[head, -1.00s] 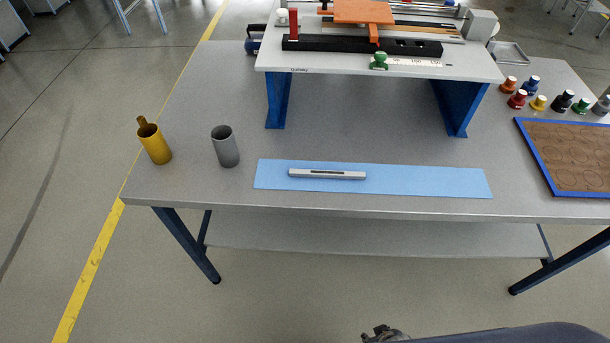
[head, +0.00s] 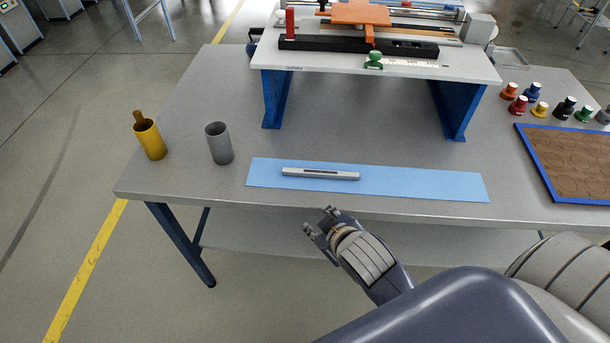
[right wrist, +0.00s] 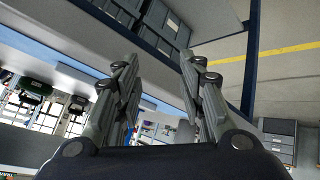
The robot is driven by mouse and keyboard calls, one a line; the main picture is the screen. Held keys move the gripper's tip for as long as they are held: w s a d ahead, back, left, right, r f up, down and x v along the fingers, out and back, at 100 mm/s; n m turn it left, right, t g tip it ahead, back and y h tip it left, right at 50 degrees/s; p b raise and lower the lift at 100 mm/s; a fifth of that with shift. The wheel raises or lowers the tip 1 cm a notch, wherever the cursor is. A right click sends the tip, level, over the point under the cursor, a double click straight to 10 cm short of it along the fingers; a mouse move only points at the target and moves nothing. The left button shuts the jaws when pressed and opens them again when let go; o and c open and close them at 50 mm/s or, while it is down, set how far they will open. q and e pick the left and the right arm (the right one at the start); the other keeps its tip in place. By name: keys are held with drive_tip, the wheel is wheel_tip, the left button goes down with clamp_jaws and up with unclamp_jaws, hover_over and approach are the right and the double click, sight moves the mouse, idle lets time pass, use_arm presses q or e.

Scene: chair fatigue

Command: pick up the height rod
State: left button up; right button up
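A slim silver bar with a dark slot along its top, the one I take for the height rod (head: 320,174), lies flat on a light blue mat (head: 420,184) near the table's front edge. My right gripper (head: 320,220) is in front of that edge, below the bar in the head view, apart from it and empty. In the right wrist view its two fingers (right wrist: 160,75) stand apart with nothing between them. The bar cannot be made out in that view. My left gripper is in neither view.
A yellow cup (head: 150,142) with a brownish piece sticking up and a grey cup (head: 220,145) stand left of the mat. A white raised platform (head: 380,68) on blue legs carries a fixture behind it. Several coloured bottles (head: 540,108) and a blue-framed brown board (head: 570,160) are at right.

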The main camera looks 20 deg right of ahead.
drive_tip(key=w+a+r+n+t+y, duration=0.25)
drive_tip(key=w+r+n+t, duration=0.2)
drive_tip(key=w+r, duration=0.4)
drive_tip(key=w+a+r+n+t+y, duration=0.1)
drive_tip(key=w+a+r+n+t, duration=0.35)
drive_tip(key=r, duration=0.65)
drive_tip(key=a+r+n+g+y, duration=0.3)
drive_tip(key=a+r+n+y, duration=0.75)
drive_tip(key=n+y, duration=0.5)
drive_tip(key=n+g+h, duration=1.5)
drive_tip(key=n+h, duration=0.3)
drive_tip(key=n, duration=0.1)
hover_over(334, 173)
wheel_tip(334, 173, down, 18)
drive_tip(key=r, duration=0.1)
wheel_tip(334, 173, down, 5)
drive_tip(key=shift+s+f+p, duration=0.1)
drive_tip(key=shift+p, duration=0.45)
wheel_tip(334, 173, down, 5)
drive_tip(key=shift+r+p, duration=0.2)
drive_tip(key=shift+p, duration=0.85)
drive_tip(key=shift+f, duration=0.6)
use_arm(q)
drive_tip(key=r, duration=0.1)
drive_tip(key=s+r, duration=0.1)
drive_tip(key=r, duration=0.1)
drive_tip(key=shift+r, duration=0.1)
use_arm(e)
clamp_jaws()
